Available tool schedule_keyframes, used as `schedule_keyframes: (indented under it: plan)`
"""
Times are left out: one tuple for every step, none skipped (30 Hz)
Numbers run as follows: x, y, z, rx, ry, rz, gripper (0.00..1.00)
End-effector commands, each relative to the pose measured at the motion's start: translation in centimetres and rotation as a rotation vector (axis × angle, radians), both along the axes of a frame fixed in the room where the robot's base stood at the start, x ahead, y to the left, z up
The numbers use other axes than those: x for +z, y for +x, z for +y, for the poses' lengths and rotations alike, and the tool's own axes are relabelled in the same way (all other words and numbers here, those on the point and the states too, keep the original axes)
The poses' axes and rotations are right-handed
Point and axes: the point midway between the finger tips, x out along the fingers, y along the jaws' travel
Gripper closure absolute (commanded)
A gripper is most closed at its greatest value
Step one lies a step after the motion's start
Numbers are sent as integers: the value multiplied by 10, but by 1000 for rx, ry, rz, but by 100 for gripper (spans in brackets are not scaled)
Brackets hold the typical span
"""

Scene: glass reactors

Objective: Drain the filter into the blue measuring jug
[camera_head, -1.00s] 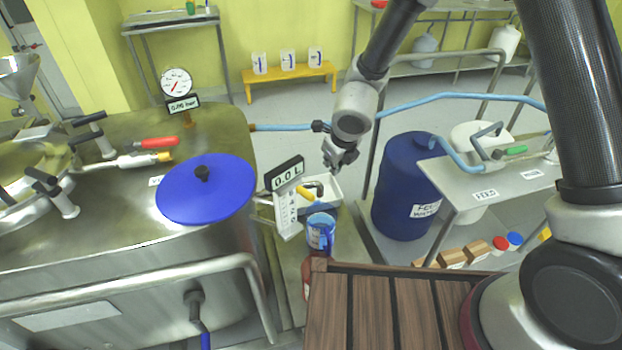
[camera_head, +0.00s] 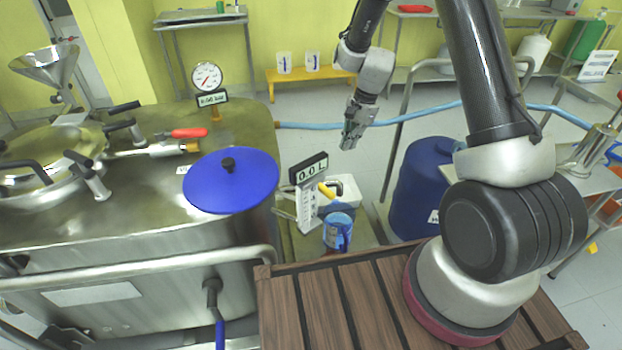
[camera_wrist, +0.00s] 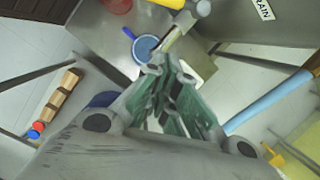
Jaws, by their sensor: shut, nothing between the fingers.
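The blue measuring jug (camera_head: 338,232) stands upright on a low metal stand beside the steel vessel; from above, its round opening shows in the wrist view (camera_wrist: 147,48). A drain valve with a yellow handle (camera_head: 326,191) sits just above and behind the jug, and the yellow handle also shows in the wrist view (camera_wrist: 168,4). A readout (camera_head: 309,168) by the jug shows 0.0 L. My gripper (camera_head: 350,143) is shut and empty, held in the air above and behind the jug, apart from it and from the valve.
The steel vessel (camera_head: 120,250) with a blue lid (camera_head: 232,180) and a pressure gauge (camera_head: 207,76) fills the left. A blue drum (camera_head: 420,190) stands right of the jug. A light blue hose (camera_head: 405,116) crosses behind. A yellow bench (camera_head: 300,75) holds jugs at the back.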

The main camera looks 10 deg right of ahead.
Motion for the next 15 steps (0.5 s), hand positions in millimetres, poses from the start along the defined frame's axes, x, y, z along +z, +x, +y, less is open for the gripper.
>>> schedule_keyframes:
  plan:
    - [1,-4,-6,33,-18,24,100]
    - [2,-7,-9,47,-27,39,100]
    - [2,-11,-11,60,-36,59,100]
    - [1,-14,-11,60,-36,71,100]
    - [0,-16,-10,54,-33,80,100]
    - [-3,-17,-9,48,-33,83,100]
    - [-7,-17,-8,47,-33,82,100]
    - [-10,-17,-7,47,-33,82,100]
    - [-16,-18,-6,47,-33,82,100]
    - [-21,-19,-5,47,-33,83,100]
    - [-27,-20,-4,46,-33,82,100]
    - [-35,-20,-2,46,-33,82,100]
    - [-41,-21,-1,46,-33,82,100]
    - [-48,-22,0,47,-33,82,100]
    - [-57,-23,2,47,-33,82,100]
